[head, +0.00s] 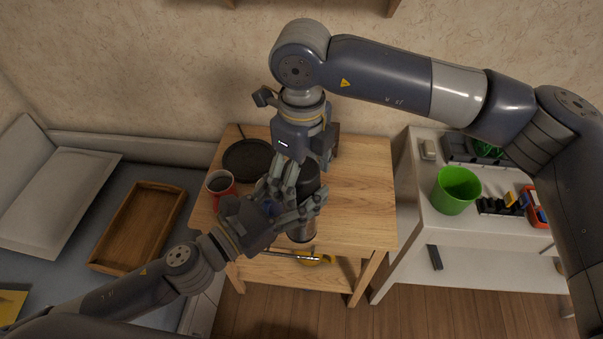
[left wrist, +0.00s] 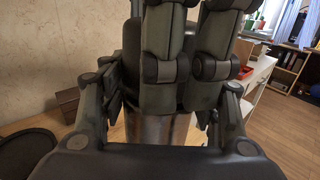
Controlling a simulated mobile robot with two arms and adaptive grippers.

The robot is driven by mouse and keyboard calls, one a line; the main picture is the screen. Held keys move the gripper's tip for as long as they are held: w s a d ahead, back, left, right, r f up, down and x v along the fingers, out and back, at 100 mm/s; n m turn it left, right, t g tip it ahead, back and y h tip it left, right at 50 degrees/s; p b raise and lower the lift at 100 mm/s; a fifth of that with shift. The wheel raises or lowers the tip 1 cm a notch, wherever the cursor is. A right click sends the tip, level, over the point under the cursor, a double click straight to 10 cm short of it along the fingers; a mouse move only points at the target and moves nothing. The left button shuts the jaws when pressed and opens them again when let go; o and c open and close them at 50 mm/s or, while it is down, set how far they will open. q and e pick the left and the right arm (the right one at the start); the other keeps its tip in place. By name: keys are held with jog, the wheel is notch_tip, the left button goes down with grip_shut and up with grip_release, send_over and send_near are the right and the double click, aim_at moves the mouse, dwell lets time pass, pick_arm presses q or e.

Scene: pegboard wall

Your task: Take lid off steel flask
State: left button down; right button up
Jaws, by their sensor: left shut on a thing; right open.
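The steel flask (head: 302,235) stands upright near the front edge of the wooden table, with its dark lid (head: 309,176) on top. My left gripper (head: 299,209) is shut around the flask body. In the left wrist view the steel body (left wrist: 158,130) shows between its fingers, with the dark lid (left wrist: 132,42) above. My right gripper (head: 283,178) is open and points down at the lid.
On the wooden table (head: 365,200) are a red mug (head: 220,184) and a round black plate (head: 247,160); its right side is clear. A white table (head: 430,222) at right holds a green bucket (head: 456,190). A wooden tray (head: 140,225) lies on the bed at left.

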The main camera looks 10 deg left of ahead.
aim_at(301, 167)
jog(key=shift+r, duration=2.4)
jog(key=shift+c, duration=0.4)
notch_tip(301, 167, up, 3)
jog(key=m, duration=0.3)
jog(key=shift+f, duration=0.25)
notch_tip(301, 167, down, 7)
jog(key=shift+f, duration=0.15)
jog(key=c, duration=1.1)
jog(key=shift+n, duration=1.5)
jog(key=shift+d, duration=0.1)
